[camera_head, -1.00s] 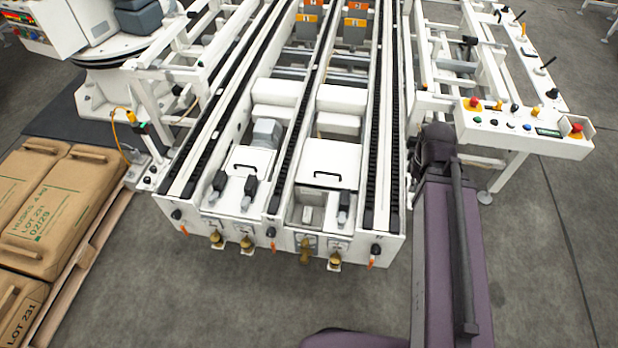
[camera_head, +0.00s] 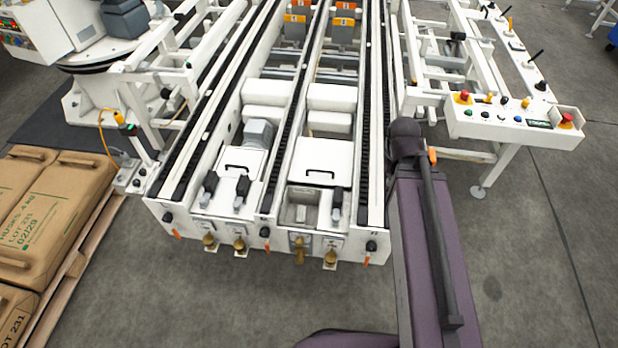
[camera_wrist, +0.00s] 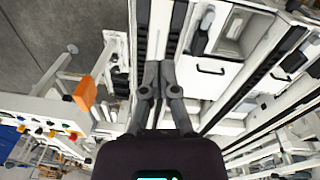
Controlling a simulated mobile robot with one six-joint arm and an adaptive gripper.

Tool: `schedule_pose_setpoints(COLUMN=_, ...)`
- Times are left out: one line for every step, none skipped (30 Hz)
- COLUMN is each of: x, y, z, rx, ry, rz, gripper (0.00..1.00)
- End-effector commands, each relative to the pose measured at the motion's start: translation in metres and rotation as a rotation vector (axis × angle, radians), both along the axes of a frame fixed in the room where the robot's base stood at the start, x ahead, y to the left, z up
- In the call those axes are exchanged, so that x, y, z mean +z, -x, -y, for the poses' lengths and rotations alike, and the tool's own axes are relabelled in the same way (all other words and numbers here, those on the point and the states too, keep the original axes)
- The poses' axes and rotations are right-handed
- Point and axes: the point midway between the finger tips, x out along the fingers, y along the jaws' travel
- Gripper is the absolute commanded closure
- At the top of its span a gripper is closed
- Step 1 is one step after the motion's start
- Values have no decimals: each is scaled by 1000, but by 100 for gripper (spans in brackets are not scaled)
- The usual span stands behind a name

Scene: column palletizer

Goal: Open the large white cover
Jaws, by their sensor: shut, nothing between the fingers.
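The large white cover (camera_head: 322,152) lies flat and closed in the right-hand bay of the white conveyor frame, with a black handle (camera_head: 318,175) at its near edge. In the wrist view the cover (camera_wrist: 205,84) and its handle (camera_wrist: 211,70) are to the right of my gripper. My gripper (camera_wrist: 157,68) is shut and empty over the dark chain rail beside the cover, apart from the handle. In the head view my arm hides the gripper.
A smaller white cover (camera_head: 243,159) with its own black handle is in the left bay. An open recess (camera_head: 300,213) lies just in front of the large cover. Floor in front is clear.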

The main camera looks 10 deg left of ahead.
Motion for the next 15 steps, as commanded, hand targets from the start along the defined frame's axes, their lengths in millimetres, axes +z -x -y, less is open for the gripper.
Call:
schedule_pose_setpoints(x=-16, y=-3, z=-2, rx=40, ry=18, rz=11, gripper=100)
schedule_pose_setpoints(x=-22, y=-6, z=-3, rx=69, ry=32, rz=20, gripper=100)
schedule_pose_setpoints(x=-29, y=-9, z=-5, rx=109, ry=51, rz=31, gripper=100)
schedule_pose_setpoints(x=-34, y=-11, z=-6, rx=140, ry=68, rz=40, gripper=100)
schedule_pose_setpoints(x=-40, y=-14, z=-7, rx=172, ry=84, rz=50, gripper=100)
schedule_pose_setpoints(x=-47, y=-17, z=-9, rx=217, ry=106, rz=61, gripper=100)
schedule_pose_setpoints(x=-53, y=-20, z=-11, rx=252, ry=124, rz=69, gripper=100)
schedule_pose_setpoints(x=-58, y=-23, z=-13, rx=288, ry=142, rz=79, gripper=100)
schedule_pose_setpoints(x=-65, y=-26, z=-15, rx=333, ry=166, rz=89, gripper=100)
schedule_pose_setpoints(x=-70, y=-29, z=-16, rx=368, ry=185, rz=98, gripper=100)
schedule_pose_setpoints(x=-74, y=-32, z=-18, rx=403, ry=203, rz=105, gripper=100)
schedule_pose_setpoints(x=-81, y=-35, z=-21, rx=450, ry=229, rz=115, gripper=100)
schedule_pose_setpoints(x=-86, y=-38, z=-23, rx=483, ry=247, rz=122, gripper=100)
schedule_pose_setpoints(x=-90, y=-40, z=-24, rx=519, ry=267, rz=128, gripper=100)
schedule_pose_setpoints(x=-97, y=-44, z=-28, rx=566, ry=293, rz=137, gripper=100)
